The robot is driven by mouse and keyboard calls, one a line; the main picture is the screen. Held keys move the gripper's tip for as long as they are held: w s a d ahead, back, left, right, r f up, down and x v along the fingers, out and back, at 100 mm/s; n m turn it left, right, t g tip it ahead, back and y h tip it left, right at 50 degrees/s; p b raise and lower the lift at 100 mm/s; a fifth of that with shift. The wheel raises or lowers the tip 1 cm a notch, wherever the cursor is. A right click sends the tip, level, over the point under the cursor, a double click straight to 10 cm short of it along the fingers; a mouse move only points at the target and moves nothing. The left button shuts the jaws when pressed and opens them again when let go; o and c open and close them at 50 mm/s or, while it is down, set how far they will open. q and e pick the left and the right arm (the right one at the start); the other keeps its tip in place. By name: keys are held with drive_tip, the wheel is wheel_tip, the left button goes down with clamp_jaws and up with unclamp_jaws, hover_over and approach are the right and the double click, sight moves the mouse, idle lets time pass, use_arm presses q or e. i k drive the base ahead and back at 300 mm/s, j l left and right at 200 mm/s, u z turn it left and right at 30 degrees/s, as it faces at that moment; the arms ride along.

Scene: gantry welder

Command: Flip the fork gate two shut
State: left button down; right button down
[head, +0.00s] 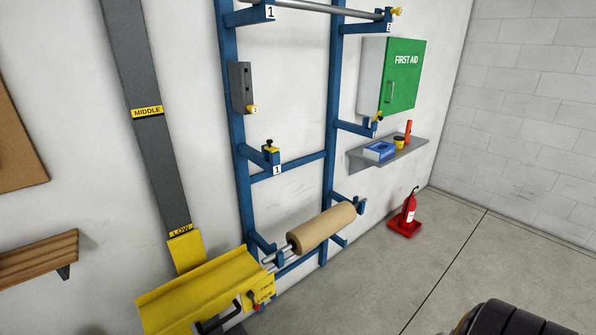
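A blue upright rack with fork arms stands against the wall. The upper right fork (362,28) carries a plate marked 2 (388,27), with a small yellow gate piece (397,11) at its tip beside a grey bar (325,7). The middle right fork (352,127) also has a small yellow and black gate piece (378,117); its label is too small to read. The middle left fork (262,158) is marked 1 and has a yellow-topped gate (270,147). Whether these gates are open or shut is too small to tell. Neither gripper is in view.
A brown roll (322,228) on a bar lies across the low forks. A yellow cradle (200,290) stands at lower left by a grey column (150,130). The right floor is mostly clear.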

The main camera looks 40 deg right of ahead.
sight(377, 115)
drive_tip(key=z, duration=1.75)
drive_tip(key=i+l, duration=0.15)
drive_tip(key=i, duration=0.3)
drive_tip(key=i+l, duration=0.15)
drive_tip(key=i, duration=0.3)
drive_tip(key=j+u, duration=0.05)
